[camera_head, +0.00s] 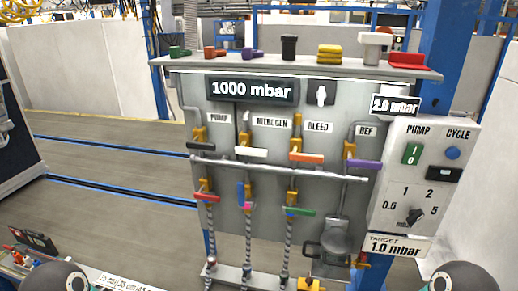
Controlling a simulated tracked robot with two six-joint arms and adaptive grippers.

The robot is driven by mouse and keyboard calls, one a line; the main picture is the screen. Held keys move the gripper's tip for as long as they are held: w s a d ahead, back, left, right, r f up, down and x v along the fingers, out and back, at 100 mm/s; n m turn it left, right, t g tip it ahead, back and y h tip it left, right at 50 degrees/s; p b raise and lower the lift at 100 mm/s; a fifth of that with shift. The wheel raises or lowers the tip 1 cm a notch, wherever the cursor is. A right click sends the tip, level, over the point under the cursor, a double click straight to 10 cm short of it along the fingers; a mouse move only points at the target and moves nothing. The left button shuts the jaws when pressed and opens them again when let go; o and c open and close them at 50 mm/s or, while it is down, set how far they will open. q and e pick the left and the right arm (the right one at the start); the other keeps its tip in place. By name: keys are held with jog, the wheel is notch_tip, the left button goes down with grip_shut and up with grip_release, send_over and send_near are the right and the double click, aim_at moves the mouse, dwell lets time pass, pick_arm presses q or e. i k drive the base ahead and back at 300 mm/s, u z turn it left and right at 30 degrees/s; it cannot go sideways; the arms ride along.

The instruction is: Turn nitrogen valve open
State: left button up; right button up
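The charging station panel (225,225) stands upright in front of me, a little right of centre. The NITROGEN label (272,122) is in its upper row. Just below and left of it is the nitrogen valve, with a white lever (252,153) pointing right, roughly level, across its vertical pipe. Its yellow-orange body (244,140) shows above the lever. Nothing touches the lever. Neither gripper is visible. Only dark rounded parts of my arms show at the bottom left and bottom right corners.
Beside it are the black PUMP lever (203,146), red-orange BLEED lever (307,158) and purple REF lever (366,164). A horizontal grey pipe (280,170) runs just below. The control box (400,185) juts out at right. Free floor lies left.

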aim_at(241, 150)
jog(key=u, duration=1.7)
jog(key=i, duration=0.1)
jog(key=z, duration=2.75)
jog(key=k, duration=1)
jog(key=u, duration=1.05)
jog(key=i, duration=0.95)
jog(key=z, duration=0.05)
